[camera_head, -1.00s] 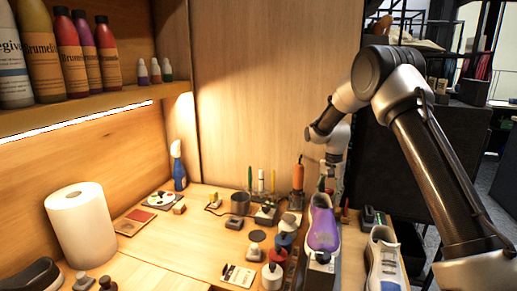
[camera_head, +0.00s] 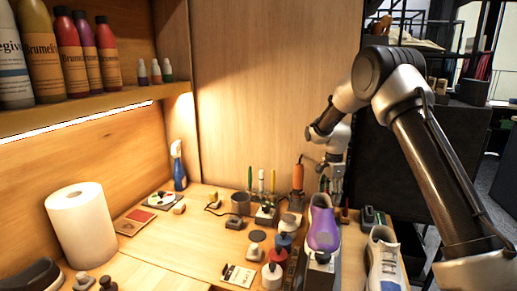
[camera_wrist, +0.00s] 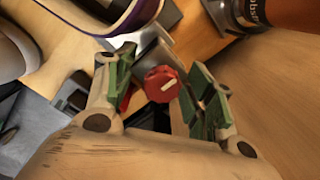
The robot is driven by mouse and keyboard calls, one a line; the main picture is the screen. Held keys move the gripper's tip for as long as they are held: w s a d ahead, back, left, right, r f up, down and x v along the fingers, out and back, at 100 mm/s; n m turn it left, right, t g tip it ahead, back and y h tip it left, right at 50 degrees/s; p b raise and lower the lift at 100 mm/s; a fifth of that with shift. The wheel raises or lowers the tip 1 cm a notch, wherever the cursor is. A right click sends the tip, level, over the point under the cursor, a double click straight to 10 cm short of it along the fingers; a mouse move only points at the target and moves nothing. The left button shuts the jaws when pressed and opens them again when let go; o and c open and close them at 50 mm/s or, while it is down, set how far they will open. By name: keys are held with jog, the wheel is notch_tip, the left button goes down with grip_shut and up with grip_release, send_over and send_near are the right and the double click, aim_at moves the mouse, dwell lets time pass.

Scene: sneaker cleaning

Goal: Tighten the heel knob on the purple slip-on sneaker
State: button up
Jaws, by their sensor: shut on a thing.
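The purple slip-on sneaker (camera_head: 323,230) is on a stand at the right of the bench, and its purple edge and white sole (camera_wrist: 135,14) show at the top left of the wrist view. The red heel knob (camera_wrist: 162,84), with a white line on its face, sits at a grey metal block (camera_wrist: 158,42) by the shoe. My gripper (camera_wrist: 158,74) has green-padded fingers either side of the knob and is shut on it. In the head view my gripper (camera_head: 330,185) is just behind the sneaker; the knob is hidden there.
A white sneaker (camera_head: 384,262) stands to the right. An orange-handled tool (camera_head: 298,177) stands close left of my gripper. A paper roll (camera_head: 80,225) is at far left.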

jog(key=shift+w+a+r+m, duration=0.15)
jog(key=shift+w+a+m, duration=0.1)
jog(key=shift+m, duration=0.15)
